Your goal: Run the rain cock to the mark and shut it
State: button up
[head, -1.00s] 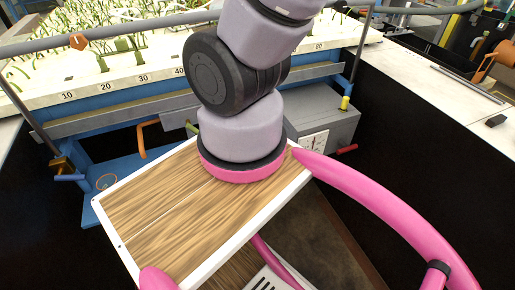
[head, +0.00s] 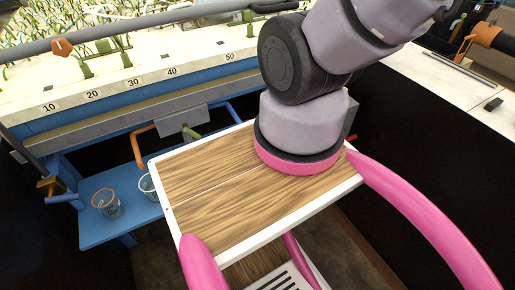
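An orange fitting (head: 62,46) sits on the grey rail pipe above the planted bed; I cannot tell whether it is the rain cock. A brass valve (head: 48,187) with a blue handle (head: 62,198) is at the left, beside the blue shelf. A glass with an orange rim (head: 107,204) stands on the shelf. A second, pale-rimmed glass (head: 149,187) is partly hidden behind my wooden deck. No level mark can be made out on either. My arm rises from the deck and leaves the picture at upper right; my gripper is out of view.
The blue shelf (head: 120,229) lies low beyond my deck. An orange pipe (head: 140,148), a green stub (head: 191,132) and a blue pipe (head: 232,111) are under the flume's numbered edge (head: 126,83). A pale counter (head: 445,75) with a dark block (head: 494,104) is at right.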

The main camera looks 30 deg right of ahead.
aim_at(50, 198)
jog(key=k+l, duration=0.25)
jog(key=k, duration=0.25)
jog(key=k+l, duration=0.25)
jog(key=k, duration=0.25)
jog(key=j+z, duration=0.05)
